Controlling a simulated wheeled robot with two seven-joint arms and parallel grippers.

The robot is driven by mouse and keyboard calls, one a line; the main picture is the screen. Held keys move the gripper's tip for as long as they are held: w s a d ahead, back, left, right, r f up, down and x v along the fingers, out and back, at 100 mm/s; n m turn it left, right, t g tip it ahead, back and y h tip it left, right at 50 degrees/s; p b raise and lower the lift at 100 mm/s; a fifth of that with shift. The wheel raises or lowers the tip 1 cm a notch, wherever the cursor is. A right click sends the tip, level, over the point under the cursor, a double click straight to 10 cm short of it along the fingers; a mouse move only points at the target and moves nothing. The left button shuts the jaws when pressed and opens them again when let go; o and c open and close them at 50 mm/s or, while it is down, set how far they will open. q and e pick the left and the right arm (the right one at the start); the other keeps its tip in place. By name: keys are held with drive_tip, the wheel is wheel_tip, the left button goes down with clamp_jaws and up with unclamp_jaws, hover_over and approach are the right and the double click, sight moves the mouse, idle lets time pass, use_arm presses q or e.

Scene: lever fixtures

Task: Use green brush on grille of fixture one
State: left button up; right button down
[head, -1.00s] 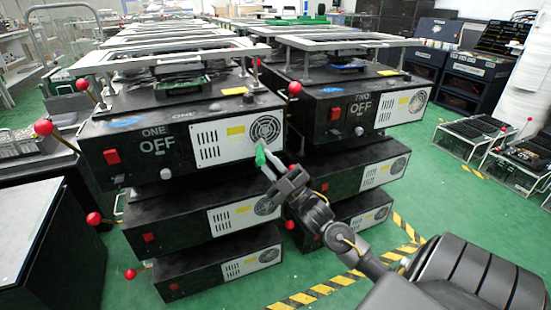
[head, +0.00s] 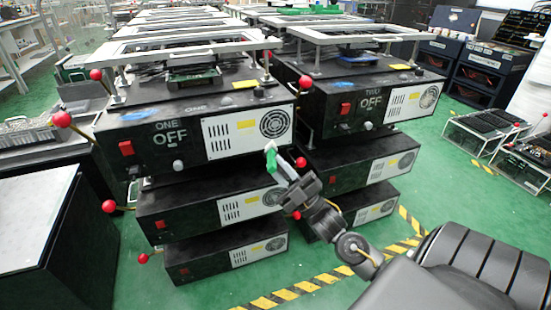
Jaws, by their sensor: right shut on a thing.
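Fixture one (head: 166,155) is the black box at the top of the left stack, labelled ONE and OFF. Its white front panel carries slots and a round fan grille (head: 275,122) at the right end. My right gripper (head: 284,173) is shut on the green brush (head: 272,164), just below that grille. The brush's pale end points up toward the panel's lower edge, close to the grille; I cannot tell whether it touches. The jaws partly hide the brush. My left gripper is not in view.
Fixture two (head: 372,97) stands close on the right with its own grille. Red-knobbed levers stick out beside the stacks, one red ball (head: 300,163) near my right gripper. More black boxes sit below. Green floor with yellow-black tape (head: 285,295) is open in front.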

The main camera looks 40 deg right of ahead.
drive_tip(key=shift+s+a, duration=0.15)
drive_tip(key=shift+s, duration=0.35)
drive_tip(key=shift+s+a+p, duration=0.25)
drive_tip(key=shift+s+p, duration=0.15)
drive_tip(key=shift+s, duration=0.3)
drive_tip(key=shift+s+a+p, duration=0.25)
drive_tip(key=shift+s+p, duration=0.15)
drive_tip(key=shift+s, duration=0.3)
